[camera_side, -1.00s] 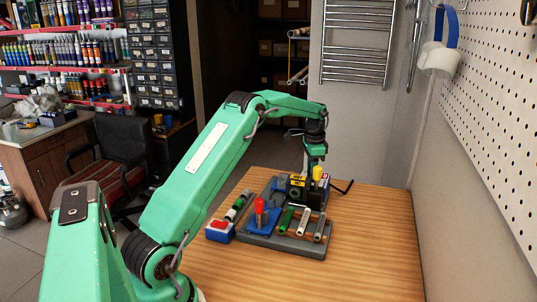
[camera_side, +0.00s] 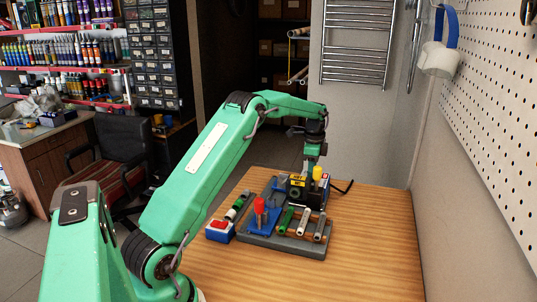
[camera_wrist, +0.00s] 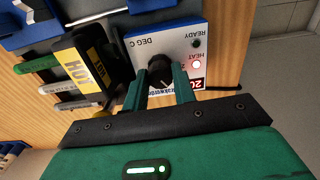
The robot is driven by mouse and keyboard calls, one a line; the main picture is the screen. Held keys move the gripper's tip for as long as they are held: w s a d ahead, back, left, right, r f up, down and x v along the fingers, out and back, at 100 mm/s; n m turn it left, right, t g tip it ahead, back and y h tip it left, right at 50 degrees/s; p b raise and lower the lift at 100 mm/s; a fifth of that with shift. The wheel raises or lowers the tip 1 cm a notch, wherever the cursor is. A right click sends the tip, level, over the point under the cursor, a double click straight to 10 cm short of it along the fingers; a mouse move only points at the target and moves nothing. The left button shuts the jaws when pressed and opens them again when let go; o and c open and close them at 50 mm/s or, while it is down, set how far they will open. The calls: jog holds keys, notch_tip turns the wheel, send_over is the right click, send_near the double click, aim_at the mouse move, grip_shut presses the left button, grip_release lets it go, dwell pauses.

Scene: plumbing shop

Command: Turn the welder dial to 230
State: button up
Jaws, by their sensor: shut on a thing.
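The welder's white-faced control panel (camera_wrist: 190,37) shows upside down in the wrist view, with "DEG C", "READY" and "HEAT" marks. Its dark dial (camera_wrist: 158,75) sits between the fingertips of my gripper (camera_wrist: 164,88), which is shut on it. The dial's pointer and the 230 mark cannot be read. The light by HEAT glows; the one by READY looks dark. A red number display is partly hidden by my right finger. The welder's black block with a yellow HOT label (camera_wrist: 88,67) is left of the dial. In the side view my gripper (camera_side: 311,168) is behind this block (camera_side: 298,184).
The welder stands on a grey tray (camera_side: 285,246) with a red-handled blue tool (camera_side: 259,212) and several short pipes (camera_side: 304,221). The wooden bench (camera_side: 370,240) is clear to the right.

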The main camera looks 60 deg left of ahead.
jog(key=shift+r, duration=0.1)
jog(key=o, duration=1)
jog(key=shift+c, duration=0.2)
jog(key=shift+r, duration=3.9)
